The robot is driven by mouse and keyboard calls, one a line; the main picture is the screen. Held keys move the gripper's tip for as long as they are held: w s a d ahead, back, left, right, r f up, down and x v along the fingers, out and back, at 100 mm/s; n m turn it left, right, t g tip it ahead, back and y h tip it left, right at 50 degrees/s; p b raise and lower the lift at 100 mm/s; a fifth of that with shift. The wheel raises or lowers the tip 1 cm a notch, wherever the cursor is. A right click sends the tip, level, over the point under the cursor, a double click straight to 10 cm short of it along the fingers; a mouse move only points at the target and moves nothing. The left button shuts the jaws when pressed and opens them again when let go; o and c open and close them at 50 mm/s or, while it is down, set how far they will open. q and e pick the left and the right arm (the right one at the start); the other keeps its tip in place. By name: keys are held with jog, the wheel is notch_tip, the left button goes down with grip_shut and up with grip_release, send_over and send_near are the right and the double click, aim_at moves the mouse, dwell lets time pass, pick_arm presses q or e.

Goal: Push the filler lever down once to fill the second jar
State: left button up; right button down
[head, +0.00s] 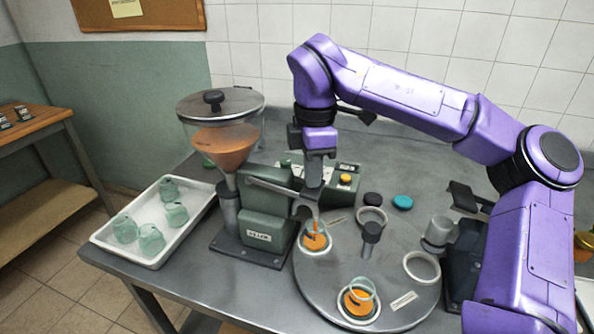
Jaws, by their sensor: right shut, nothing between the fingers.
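The green filler (268,215) stands on the table, with a clear hopper (222,135) of orange filling at its left. A grey bar that looks like its lever (275,188) runs right and slightly down to my right gripper (313,184). That gripper is shut, points down and is at or very near the bar's right end; contact is unclear. Below it, a glass jar (318,229) stands under the spout (303,211) with orange in it, and orange shows between spout and jar. Another jar (366,285) with orange stands at the turntable's front. My left gripper is out of view.
The round turntable (330,285) has empty ring holders (424,279) at right. A white tray (100,238) with several empty jars is at left. My right arm spans the right side.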

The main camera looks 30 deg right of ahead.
jog(key=shift+f, duration=0.35)
jog(key=shift+r, duration=0.1)
jog(key=shift+r+p, duration=1.8)
jog(key=shift+r, duration=1.35)
notch_tip(320, 180, up, 5)
jog(key=p, duration=0.3)
